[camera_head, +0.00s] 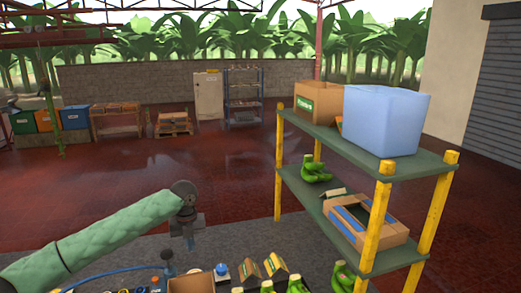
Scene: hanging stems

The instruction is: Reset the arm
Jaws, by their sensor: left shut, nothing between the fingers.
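My left arm, in a green sleeve, comes in from the lower left of the head view. My left gripper (189,246) hangs from its end, pointing down. It is shut and empty, and it appears above the grey mat, left of the shelf rack. Its fingertips are small and dark in this view. My right gripper is not in view.
A rack with yellow posts (377,226) stands at the right, holding a blue crate (386,120), cardboard boxes (318,102) and green bananas (315,170). An open cardboard box (191,283) and several small items line the bottom edge. Red floor (120,190) beyond is mostly clear.

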